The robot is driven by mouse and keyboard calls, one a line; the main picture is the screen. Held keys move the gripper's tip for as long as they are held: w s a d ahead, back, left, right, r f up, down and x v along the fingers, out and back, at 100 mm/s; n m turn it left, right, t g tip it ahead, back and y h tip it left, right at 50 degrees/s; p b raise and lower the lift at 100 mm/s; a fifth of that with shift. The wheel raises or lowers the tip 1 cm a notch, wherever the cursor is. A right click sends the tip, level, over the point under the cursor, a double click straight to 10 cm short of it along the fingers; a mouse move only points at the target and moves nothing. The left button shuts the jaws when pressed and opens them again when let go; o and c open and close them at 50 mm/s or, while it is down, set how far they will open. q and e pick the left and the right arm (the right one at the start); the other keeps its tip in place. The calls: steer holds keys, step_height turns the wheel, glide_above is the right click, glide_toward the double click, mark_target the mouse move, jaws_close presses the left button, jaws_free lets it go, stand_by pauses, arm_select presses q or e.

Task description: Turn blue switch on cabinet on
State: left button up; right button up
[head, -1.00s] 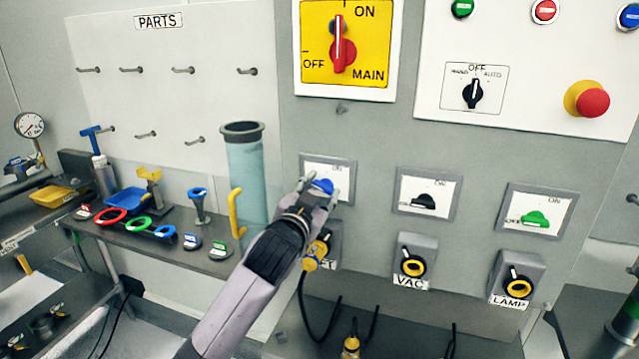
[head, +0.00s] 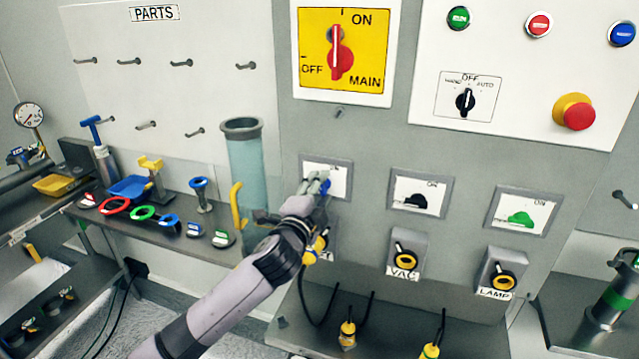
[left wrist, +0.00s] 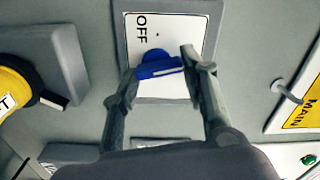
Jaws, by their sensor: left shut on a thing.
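The blue switch (head: 326,188) sits on a white plate (head: 341,178) in a grey frame on the cabinet front, the leftmost of three such switches. My left gripper (head: 318,183) is at this switch, its fingers shut on the blue handle and partly hiding it. In the left wrist view the blue switch (left wrist: 157,66) lies between the two fingertips (left wrist: 161,68), its handle roughly crosswise. The OFF label (left wrist: 140,27) shows on the plate there; the ON label is mostly covered in the head view. My right gripper is not in view.
A black switch (head: 415,201) and a green switch (head: 520,219) are to the right. Yellow-black sockets (head: 404,260) are below. A yellow MAIN switch panel (head: 345,52) is above. A clear tube (head: 247,170) with a yellow handle stands close left of my wrist.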

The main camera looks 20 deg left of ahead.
arm_select(q)
steer(key=shift+d+f+m+p, duration=0.1)
steer(key=shift+m+p, duration=0.6)
steer(key=shift+m, duration=0.8)
steer(key=o, duration=1.2)
steer(key=shift+c, duration=0.2)
steer(key=s, duration=1.2)
steer(key=shift+a, duration=0.25)
